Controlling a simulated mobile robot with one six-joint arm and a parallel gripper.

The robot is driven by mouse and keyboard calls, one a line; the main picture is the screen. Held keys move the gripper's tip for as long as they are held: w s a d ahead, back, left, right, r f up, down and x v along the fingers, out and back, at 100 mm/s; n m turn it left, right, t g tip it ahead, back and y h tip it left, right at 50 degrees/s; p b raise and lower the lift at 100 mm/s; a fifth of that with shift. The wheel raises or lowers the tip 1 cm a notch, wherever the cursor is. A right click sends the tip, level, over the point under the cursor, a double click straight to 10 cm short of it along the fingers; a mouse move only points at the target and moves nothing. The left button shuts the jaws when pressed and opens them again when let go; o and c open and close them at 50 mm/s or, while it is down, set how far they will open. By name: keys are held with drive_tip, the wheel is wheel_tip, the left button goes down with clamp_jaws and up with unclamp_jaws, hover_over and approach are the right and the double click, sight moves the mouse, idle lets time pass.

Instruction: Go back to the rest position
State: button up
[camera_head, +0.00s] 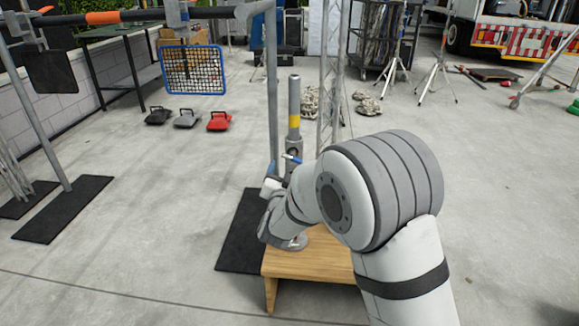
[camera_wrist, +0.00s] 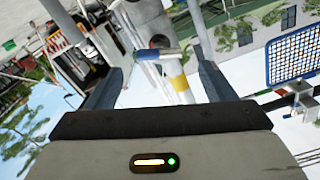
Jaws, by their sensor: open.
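My arm reaches forward from the right in the head view, with its far end above a wooden stool (camera_head: 325,255). My gripper (camera_wrist: 160,82) shows in the wrist view with its two dark fingers spread apart. A small blue-ended bar (camera_wrist: 158,53) appears in the gap between the fingers; I cannot tell whether it touches them. Behind it is a grey post with a yellow band, which stands upright in the head view (camera_head: 294,121) just beyond my arm's end. In the head view my own arm largely hides the gripper.
A metal stand with a black base mat (camera_head: 240,235) is left of the stool. Black, grey and red weights (camera_head: 219,121) lie on the floor. A blue-framed mesh (camera_head: 194,70) hangs at the back left. Tripods (camera_head: 439,70) stand at the back right. The right floor is mostly clear.

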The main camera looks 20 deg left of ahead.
idle(0.4)
drive_tip(key=s+d+r+n+g+p, duration=0.1)
drive_tip(key=s+d+r+g+p, duration=0.15)
drive_tip(key=d+r+p, duration=0.65)
drive_tip(key=s+d+r+n+g+p, duration=0.15)
drive_tip(key=d+r+g+p, duration=0.35)
drive_tip(key=d+r, duration=0.55)
drive_tip(key=s+d+r+g+h+p, duration=0.2)
drive_tip(key=s+d+p, duration=0.4)
drive_tip(key=s+d, duration=0.4)
drive_tip(key=s+d+r+m+g+h+p, duration=0.1)
drive_tip(key=s+d+r+g+p, duration=0.4)
drive_tip(key=s+d, duration=0.5)
drive_tip(key=s+r+h+p, duration=0.1)
drive_tip(key=s+r+p, duration=0.1)
drive_tip(key=s, duration=0.3)
drive_tip(key=shift+s+d, duration=0.25)
drive_tip(key=shift+s, duration=0.1)
